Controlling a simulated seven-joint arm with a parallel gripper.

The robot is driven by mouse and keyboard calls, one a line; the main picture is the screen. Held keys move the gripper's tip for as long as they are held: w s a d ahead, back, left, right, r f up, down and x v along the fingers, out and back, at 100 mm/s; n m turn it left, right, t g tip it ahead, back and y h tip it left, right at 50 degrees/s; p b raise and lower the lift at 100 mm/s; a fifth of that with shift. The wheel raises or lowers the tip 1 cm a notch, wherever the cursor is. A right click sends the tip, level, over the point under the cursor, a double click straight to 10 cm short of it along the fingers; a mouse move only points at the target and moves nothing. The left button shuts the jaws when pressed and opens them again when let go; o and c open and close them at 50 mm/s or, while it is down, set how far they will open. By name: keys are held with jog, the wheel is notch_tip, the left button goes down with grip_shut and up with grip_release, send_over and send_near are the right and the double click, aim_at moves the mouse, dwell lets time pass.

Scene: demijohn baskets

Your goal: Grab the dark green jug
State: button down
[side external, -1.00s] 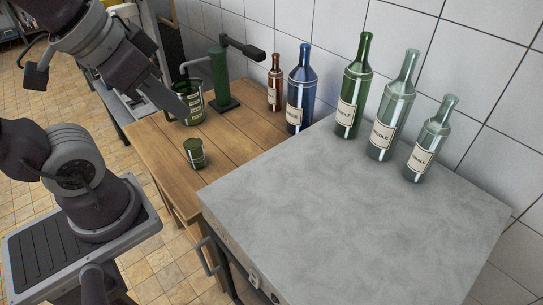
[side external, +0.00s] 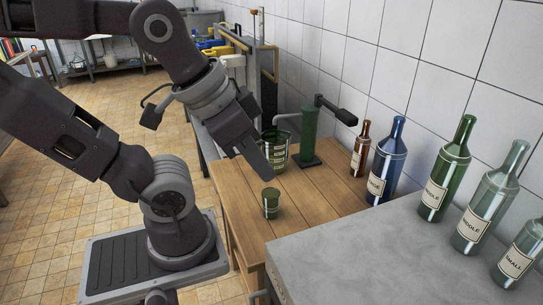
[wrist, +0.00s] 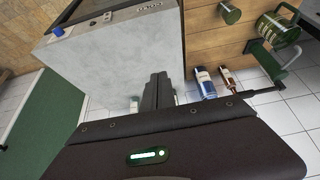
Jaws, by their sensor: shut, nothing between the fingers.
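The dark green jug (side external: 279,151), banded with pale labels, stands on the wooden table near its far left end. In the wrist view it shows at the upper right (wrist: 268,27). A smaller dark green cup-like vessel (side external: 271,207) stands nearer on the same table, also in the wrist view (wrist: 230,14). My gripper (side external: 266,178) is shut and empty. It points down above the table, in front of the jug in the side view and just above the small vessel in the picture. Its fingers also show in the wrist view (wrist: 162,80); neither vessel is between them.
A green pump-like stand (side external: 310,135) with a black arm rises beside the jug. A brown bottle (side external: 360,150) and a blue bottle (side external: 388,165) stand along the tiled wall. Several green bottles stand on the grey worktop (side external: 370,245). The table's middle is bare.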

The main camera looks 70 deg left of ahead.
jog(key=c, duration=1.3)
grip_release()
jog(key=shift+c, duration=0.2)
